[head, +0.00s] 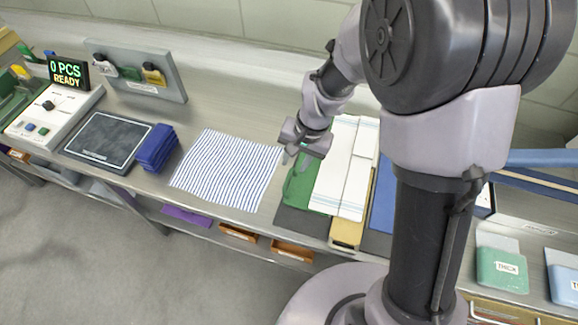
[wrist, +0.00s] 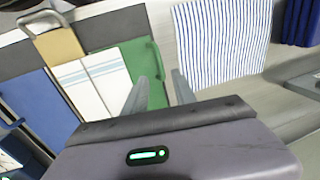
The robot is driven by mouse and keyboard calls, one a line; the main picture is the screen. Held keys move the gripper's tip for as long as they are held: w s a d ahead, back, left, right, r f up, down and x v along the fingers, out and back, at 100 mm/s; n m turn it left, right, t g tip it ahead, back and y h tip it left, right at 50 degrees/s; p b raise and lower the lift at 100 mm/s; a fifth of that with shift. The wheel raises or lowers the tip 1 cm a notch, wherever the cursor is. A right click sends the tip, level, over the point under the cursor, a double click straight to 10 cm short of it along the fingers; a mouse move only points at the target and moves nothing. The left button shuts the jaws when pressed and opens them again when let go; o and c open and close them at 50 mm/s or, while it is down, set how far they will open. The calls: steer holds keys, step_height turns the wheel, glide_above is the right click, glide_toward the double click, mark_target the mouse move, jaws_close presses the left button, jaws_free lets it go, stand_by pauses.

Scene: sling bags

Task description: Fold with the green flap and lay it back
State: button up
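The green flap (head: 299,192) lies flat on the left side of the folding board. It also shows in the wrist view (wrist: 136,62), with a green handle (wrist: 156,58) along its outer edge. A white cloth with thin blue stripes (head: 340,185) lies flat beside and partly over the green flap; it also shows in the wrist view (wrist: 92,88). My gripper (head: 287,157) is at the green flap's outer edge. In the wrist view my gripper (wrist: 158,78) has its fingers apart, near the handle's end. I cannot tell whether they touch it.
A tan flap (head: 346,233) is at the board's front and a blue flap (head: 383,200) at its right. A blue-striped cloth (head: 228,170) lies left of the board. Folded blue cloths (head: 157,148), a dark scale plate (head: 107,140) and a display reading "0 PCS READY" (head: 68,72) stand further left.

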mark_target(288, 179)
steer(key=b+x, duration=0.2)
steer(key=x, duration=0.6)
steer(key=shift+f, duration=0.15)
jaws_close()
stand_by(1.0)
